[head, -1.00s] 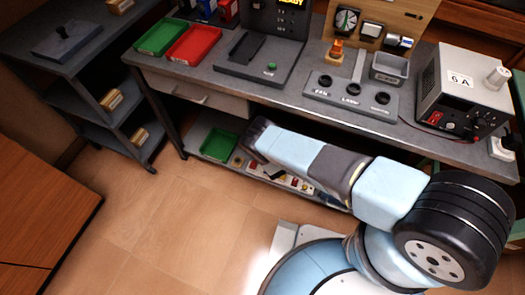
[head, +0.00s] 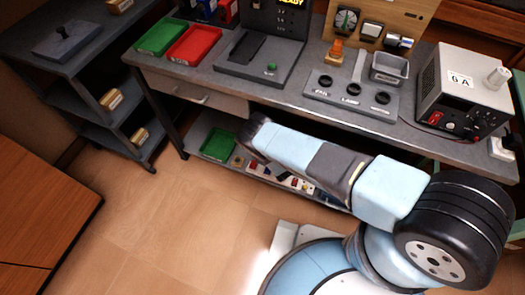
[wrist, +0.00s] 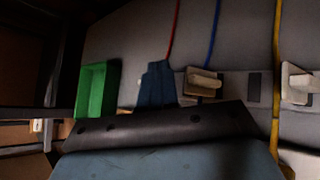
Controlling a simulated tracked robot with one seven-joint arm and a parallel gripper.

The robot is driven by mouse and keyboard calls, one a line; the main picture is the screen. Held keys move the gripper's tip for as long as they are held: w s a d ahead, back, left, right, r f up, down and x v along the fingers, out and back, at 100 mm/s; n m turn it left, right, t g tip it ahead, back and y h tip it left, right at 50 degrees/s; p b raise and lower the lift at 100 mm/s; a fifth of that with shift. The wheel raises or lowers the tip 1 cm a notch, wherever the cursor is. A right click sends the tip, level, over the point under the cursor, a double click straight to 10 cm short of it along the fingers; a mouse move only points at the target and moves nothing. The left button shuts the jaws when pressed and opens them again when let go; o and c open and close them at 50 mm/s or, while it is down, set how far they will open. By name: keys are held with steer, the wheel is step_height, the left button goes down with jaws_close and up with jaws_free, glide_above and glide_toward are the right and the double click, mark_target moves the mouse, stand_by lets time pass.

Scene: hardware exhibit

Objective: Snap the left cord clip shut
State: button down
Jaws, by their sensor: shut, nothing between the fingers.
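My gripper (wrist: 156,68) is shut, its blue-grey fingers together and empty in the wrist view. It lies over the lower end of a red cord (wrist: 174,35) and hides what is there; I cannot make out the left cord clip. A pale clip (wrist: 203,82) with its flap raised sits just right of the fingers, at the end of a blue cord (wrist: 214,40). Another pale clip (wrist: 298,85), also with a raised part, is at the right edge beside a yellow cord (wrist: 276,60). In the head view the fingertips are hidden.
A green tray (wrist: 97,90) stands left of my gripper and also shows on the lower shelf in the head view (head: 219,144). The workbench top (head: 215,78) overhangs this shelf. A shelf rack (head: 125,125) stands left; the floor between is clear.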

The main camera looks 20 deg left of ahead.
steer(key=shift+s+d+r, duration=0.1)
steer(key=shift+d+r, duration=0.2)
steer(key=shift+d, duration=0.25)
steer(key=shift+d+r, duration=0.3)
steer(key=shift+d, duration=0.25)
